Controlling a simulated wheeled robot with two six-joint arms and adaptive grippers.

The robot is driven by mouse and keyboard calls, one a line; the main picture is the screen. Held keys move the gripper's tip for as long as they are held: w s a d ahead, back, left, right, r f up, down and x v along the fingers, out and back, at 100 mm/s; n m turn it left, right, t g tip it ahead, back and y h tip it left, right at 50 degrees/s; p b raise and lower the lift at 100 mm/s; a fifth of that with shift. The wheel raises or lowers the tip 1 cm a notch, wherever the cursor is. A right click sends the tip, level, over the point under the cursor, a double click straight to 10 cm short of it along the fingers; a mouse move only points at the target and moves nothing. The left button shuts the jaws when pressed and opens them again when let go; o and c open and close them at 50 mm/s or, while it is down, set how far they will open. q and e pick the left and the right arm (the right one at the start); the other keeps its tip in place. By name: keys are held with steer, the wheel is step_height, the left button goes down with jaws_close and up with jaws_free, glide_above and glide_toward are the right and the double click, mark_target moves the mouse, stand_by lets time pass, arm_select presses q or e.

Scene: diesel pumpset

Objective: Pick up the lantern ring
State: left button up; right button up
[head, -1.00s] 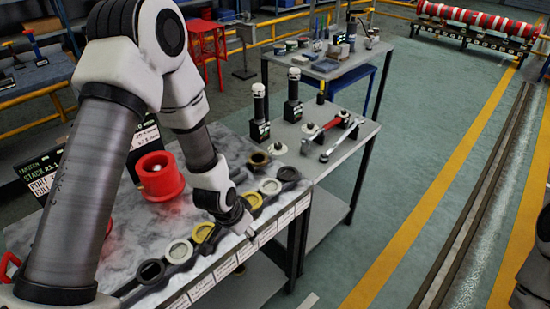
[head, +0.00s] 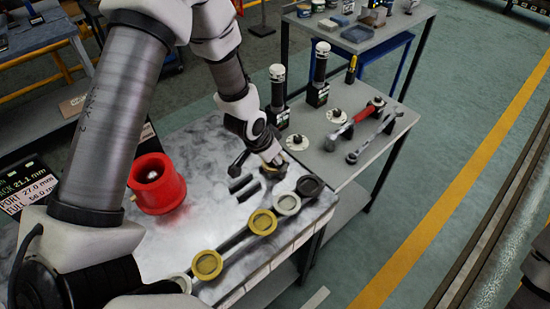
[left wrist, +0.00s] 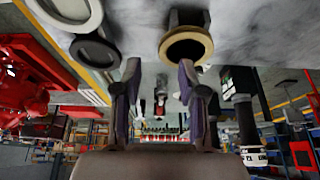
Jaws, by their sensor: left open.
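A tan ring with a dark centre, probably the lantern ring (head: 297,170), lies at the far right corner of the grey bench top, apart from the row of rings. It also shows in the left wrist view (left wrist: 186,46), just beyond the right-hand fingertip. My left gripper (head: 257,167) is open and empty, low over the bench beside this ring, with one finger close to it. In the left wrist view the two fingers of the gripper (left wrist: 158,75) stand apart with nothing between them. Whether a finger touches the ring I cannot tell.
A row of rings on dark holders runs along the front edge, with a black ring (head: 310,187), a pale ring (head: 287,204) and a yellow ring (head: 262,222). A red flanged cylinder (head: 157,183) stands to the left. A side table (head: 335,160) bears tools.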

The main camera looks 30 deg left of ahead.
arm_select(q)
steer(key=x, duration=0.3)
steer(key=a+x, duration=0.1)
steer(key=x, duration=0.1)
steer(key=shift+w+r+p, duration=0.1)
steer(key=shift+w+p, duration=0.1)
steer(key=shift+p, duration=0.15)
steer(key=shift+s+d+r, duration=0.1)
steer(key=shift+s+r, duration=0.05)
steer(key=shift+s+d+r, duration=0.1)
steer(key=shift+s, duration=0.05)
jaws_close()
